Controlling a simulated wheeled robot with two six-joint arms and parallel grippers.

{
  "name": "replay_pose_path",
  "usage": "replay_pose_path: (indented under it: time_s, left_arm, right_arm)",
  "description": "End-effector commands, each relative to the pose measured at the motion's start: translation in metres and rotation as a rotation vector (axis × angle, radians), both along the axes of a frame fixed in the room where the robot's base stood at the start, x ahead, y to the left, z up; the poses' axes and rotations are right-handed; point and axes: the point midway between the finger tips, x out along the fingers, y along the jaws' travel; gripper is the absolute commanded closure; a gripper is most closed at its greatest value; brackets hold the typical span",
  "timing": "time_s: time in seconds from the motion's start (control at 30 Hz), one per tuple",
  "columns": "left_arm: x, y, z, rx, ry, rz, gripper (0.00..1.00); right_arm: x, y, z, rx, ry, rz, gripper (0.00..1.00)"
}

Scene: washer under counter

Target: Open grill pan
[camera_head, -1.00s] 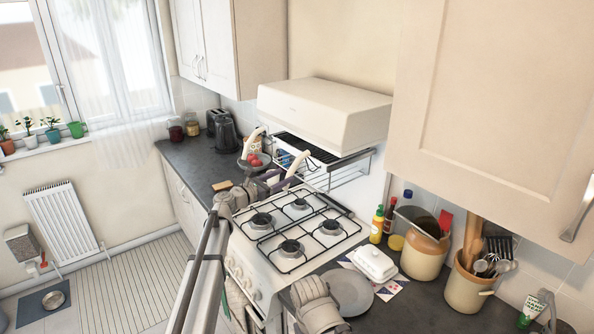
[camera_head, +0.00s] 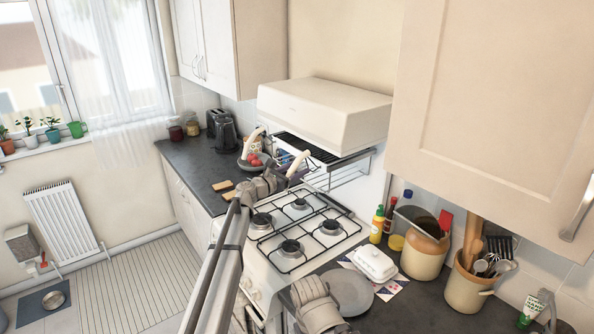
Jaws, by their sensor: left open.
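The grill pan (camera_head: 294,148) sits in the rack under the cream grill hood, above the back of the stove. Two cream handles stick out from its front, a left one (camera_head: 254,137) and a right one (camera_head: 298,162). My left gripper (camera_head: 290,176) is open at the lower end of the right handle and partly covers it. Whether the handle lies between the fingers or only behind them, I cannot tell. Part of my right arm shows at the bottom, but its gripper is out of view.
The grill hood (camera_head: 325,112) overhangs the pan. The gas stove (camera_head: 300,232) lies below, with raised pan supports. A bowl of red fruit (camera_head: 252,161) stands close behind my left gripper. A butter dish (camera_head: 375,263), plate (camera_head: 350,291) and jars crowd the right counter.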

Motion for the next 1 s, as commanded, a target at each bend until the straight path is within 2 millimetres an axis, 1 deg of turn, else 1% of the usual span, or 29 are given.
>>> replay_pose_path:
  time_s: [0.07, 0.1, 0.6, 1.0]
  left_arm:
    - [-0.0004, 0.0001, 0.0000, 0.000, 0.000, 0.000, 0.41]
    - [-0.0004, 0.0001, 0.0000, 0.000, 0.000, 0.000, 0.43]
    - [-0.0006, 0.0003, 0.0000, 0.000, 0.000, -0.001, 0.99]
    - [-0.0006, 0.0002, 0.0000, 0.000, 0.000, -0.001, 1.00]
  right_arm:
    - [0.0000, 0.0000, 0.0000, 0.000, 0.000, 0.000, 0.50]
    - [0.0000, 0.0000, 0.0000, 0.000, 0.000, 0.000, 0.50]
    - [0.0000, 0.0000, 0.0000, 0.000, 0.000, 0.000, 0.50]
    - [0.0000, 0.0000, 0.0000, 0.000, 0.000, 0.000, 0.50]
